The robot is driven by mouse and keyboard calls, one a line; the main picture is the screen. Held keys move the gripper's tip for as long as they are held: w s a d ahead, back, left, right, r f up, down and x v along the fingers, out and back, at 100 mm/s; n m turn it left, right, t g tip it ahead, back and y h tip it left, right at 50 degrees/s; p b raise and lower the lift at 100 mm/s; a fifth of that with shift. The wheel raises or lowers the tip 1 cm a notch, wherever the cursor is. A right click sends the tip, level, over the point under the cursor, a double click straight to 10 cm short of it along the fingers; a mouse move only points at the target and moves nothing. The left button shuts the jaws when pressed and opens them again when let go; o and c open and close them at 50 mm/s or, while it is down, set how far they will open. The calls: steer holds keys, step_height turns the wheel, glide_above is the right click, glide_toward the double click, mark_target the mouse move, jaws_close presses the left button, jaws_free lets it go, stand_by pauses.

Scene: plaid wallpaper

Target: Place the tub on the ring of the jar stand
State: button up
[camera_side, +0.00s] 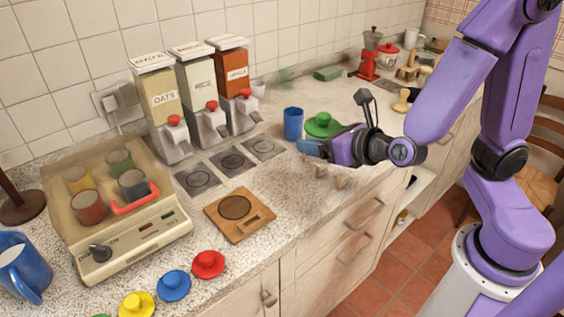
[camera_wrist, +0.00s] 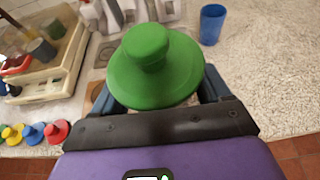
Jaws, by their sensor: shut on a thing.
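The tub has a wide green lid with a round knob (camera_side: 322,124). In the wrist view the green lid (camera_wrist: 150,70) fills the space between the fingers and hides most of the body below. My gripper (camera_side: 311,148) is shut on the tub, over the right part of the counter. In the side view the blue finger and the wrist hide the tub's body, and I cannot tell its height above the counter. A square wooden board with a dark round ring (camera_side: 239,210), which looks like the jar stand, lies on the counter to the left of my gripper.
A blue cup (camera_side: 293,123) stands close to the tub. Three dispensers (camera_side: 165,100) with grey plates stand at the back. A cream tray unit with cups (camera_side: 115,235) is at left. Coloured lids (camera_side: 208,264) line the front edge. Counter between board and gripper is clear.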

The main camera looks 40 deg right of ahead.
steer(key=s+a+r, duration=0.1)
steer(key=s+a, duration=0.1)
steer(key=a, duration=0.7)
glide_above(234, 207)
steer(key=f, duration=0.9)
steer(key=shift+s+d, duration=0.1)
steer(key=shift+s, duration=0.15)
steer(key=shift+w+f, duration=0.2)
steer(key=shift+f, duration=1.55)
steer(key=shift+f, duration=0.1)
steer(key=o, duration=1.1)
